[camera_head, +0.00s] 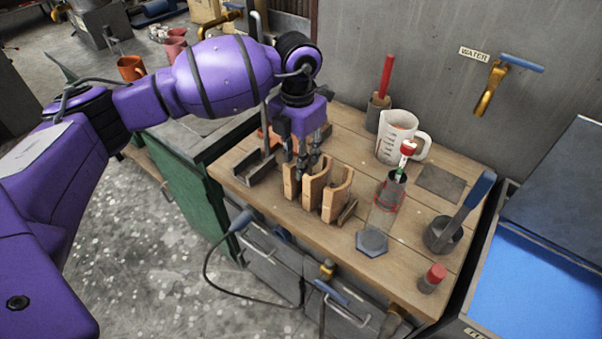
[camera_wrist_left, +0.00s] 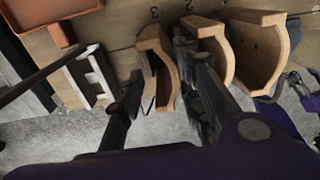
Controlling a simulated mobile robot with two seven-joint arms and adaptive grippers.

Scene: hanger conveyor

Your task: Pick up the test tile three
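Several curved tan clay test tiles stand upright in a row on the wooden bench (camera_head: 400,260). Test tile three (camera_head: 290,183) is the leftmost; in the left wrist view (camera_wrist_left: 158,62) it stands by a mark "3" on the wood. My left gripper (camera_head: 303,166) points down over the row from behind. In the left wrist view the left gripper (camera_wrist_left: 160,85) is open, one finger to each side of tile three, with a gap at the left finger. Whether the right finger touches is unclear. The right gripper is not in view.
Tile two (camera_wrist_left: 213,45) stands close beside the right finger. A dark metal holder (camera_head: 255,168) is left of the row. A measuring jug (camera_head: 397,135), a glass cylinder (camera_head: 384,207) and a dark cup (camera_head: 440,235) stand to the right. The bench's front edge is close.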

